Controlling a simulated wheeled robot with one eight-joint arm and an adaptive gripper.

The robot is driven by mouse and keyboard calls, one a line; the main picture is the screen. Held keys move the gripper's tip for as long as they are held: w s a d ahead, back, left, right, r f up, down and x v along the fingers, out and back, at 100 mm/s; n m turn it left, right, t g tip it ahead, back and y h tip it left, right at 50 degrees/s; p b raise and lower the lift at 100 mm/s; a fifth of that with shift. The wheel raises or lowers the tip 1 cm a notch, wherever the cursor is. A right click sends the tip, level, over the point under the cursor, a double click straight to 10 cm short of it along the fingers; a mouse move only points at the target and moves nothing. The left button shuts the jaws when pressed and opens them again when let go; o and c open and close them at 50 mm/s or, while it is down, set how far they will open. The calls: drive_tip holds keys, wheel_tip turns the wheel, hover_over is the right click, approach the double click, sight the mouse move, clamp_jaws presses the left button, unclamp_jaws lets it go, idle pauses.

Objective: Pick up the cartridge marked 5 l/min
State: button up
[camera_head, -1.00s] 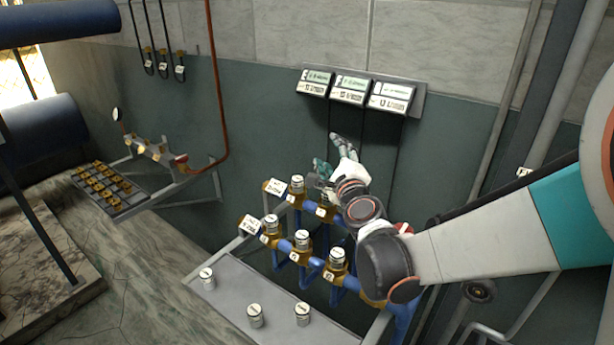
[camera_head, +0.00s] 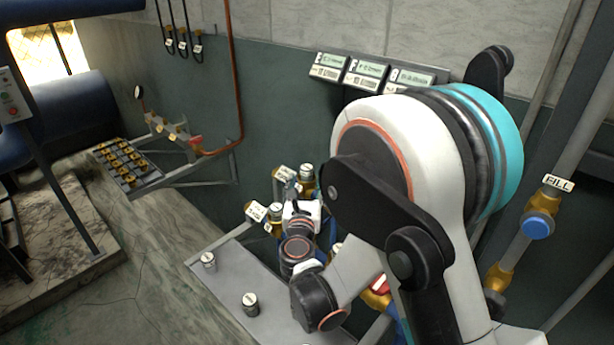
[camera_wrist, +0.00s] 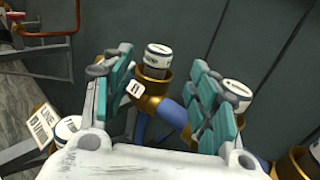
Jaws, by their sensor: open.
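In the wrist view my gripper (camera_wrist: 165,95) is open, with teal pads on both fingers. A white cartridge with a dark band (camera_wrist: 158,57) stands upright in a brass socket (camera_wrist: 153,83), seen in the gap beyond the fingers, not gripped. A second cartridge (camera_wrist: 235,90) is partly behind the right finger, and a third (camera_wrist: 68,127) is at lower left. In the head view, cartridges stand at the rack's back (camera_head: 306,172) and left (camera_head: 276,210). My wrist hides the fingertips there. I cannot read a 5 l/min marking on any cartridge.
Two loose cartridges (camera_head: 208,261) (camera_head: 250,303) stand on the grey shelf (camera_head: 225,285) before the rack. Blue pipes (camera_wrist: 172,112) carry the sockets. Several display boxes (camera_head: 365,73) hang on the wall. A tray of brass parts (camera_head: 125,165) is at left. My arm covers the rack's right side.

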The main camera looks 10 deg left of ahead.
sight(306, 173)
drive_tip(key=w, duration=0.2)
drive_tip(key=w+a+b, duration=0.1)
drive_tip(key=w, duration=0.2)
drive_tip(key=w+b, duration=0.1)
drive_tip(key=w, duration=0.2)
drive_tip(key=shift+a, duration=0.15)
drive_tip(key=shift+c, duration=0.5)
drive_tip(key=c, duration=1.1)
